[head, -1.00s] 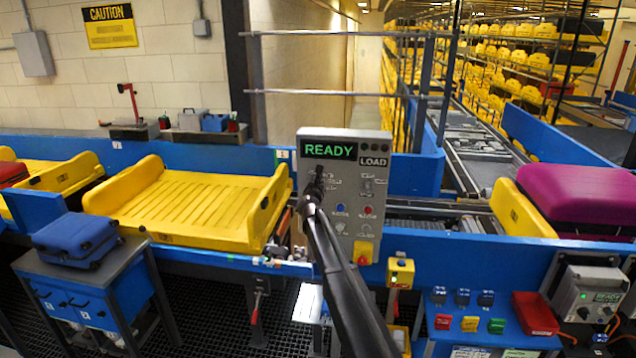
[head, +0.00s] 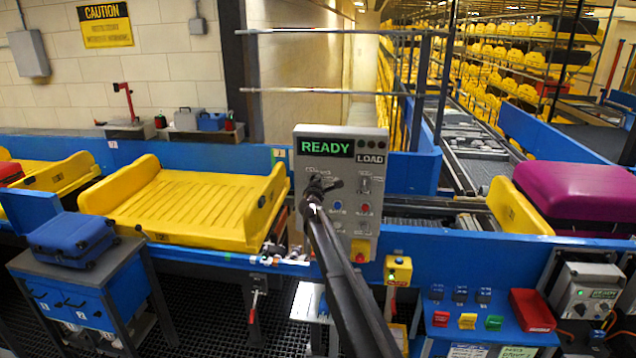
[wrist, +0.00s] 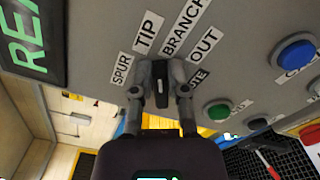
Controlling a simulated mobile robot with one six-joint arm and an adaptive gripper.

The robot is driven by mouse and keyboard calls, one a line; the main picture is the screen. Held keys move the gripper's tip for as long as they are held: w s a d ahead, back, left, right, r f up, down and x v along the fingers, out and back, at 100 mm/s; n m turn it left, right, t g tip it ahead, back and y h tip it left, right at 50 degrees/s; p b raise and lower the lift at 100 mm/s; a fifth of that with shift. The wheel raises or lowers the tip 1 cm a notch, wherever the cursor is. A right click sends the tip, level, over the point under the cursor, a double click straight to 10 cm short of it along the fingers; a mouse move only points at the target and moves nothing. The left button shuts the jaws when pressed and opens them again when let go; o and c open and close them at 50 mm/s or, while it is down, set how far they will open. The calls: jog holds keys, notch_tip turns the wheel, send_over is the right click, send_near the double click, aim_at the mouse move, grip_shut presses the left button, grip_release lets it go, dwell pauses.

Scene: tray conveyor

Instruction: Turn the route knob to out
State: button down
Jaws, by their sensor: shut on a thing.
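The grey control panel (head: 345,228) shows a green READY display (head: 325,147) and a LOAD label. In the wrist view, the labels SPUR (wrist: 122,69), TIP (wrist: 149,32), BRANCH (wrist: 186,27) and OUT (wrist: 206,45) fan out around the route knob (wrist: 161,86). Another label is partly hidden behind a finger. My gripper (wrist: 161,88) is shut on the dark knob, a finger on each side. It also shows at the panel's upper left in the head view (head: 322,186).
A blue button (wrist: 294,54) and a green button (wrist: 218,110) sit beside the knob. An empty yellow tray (head: 185,205) stands left of the panel, and a purple suitcase (head: 580,190) lies on the right. A blue suitcase (head: 72,240) rests on a cart at front left.

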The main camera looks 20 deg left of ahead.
jog(key=m, duration=0.3)
jog(key=f+m+b, duration=0.1)
jog(key=m, duration=0.2)
jog(key=shift+w+m, duration=0.1)
jog(key=shift+m, duration=0.2)
jog(key=m, duration=0.5)
jog(key=shift+a+f+b, duration=0.1)
jog(key=shift+f+b, duration=0.25)
jog(key=c, duration=0.6)
grip_release()
jog(key=shift+c, duration=0.2)
jog(key=shift+f, duration=0.1)
jog(key=v, duration=1.2)
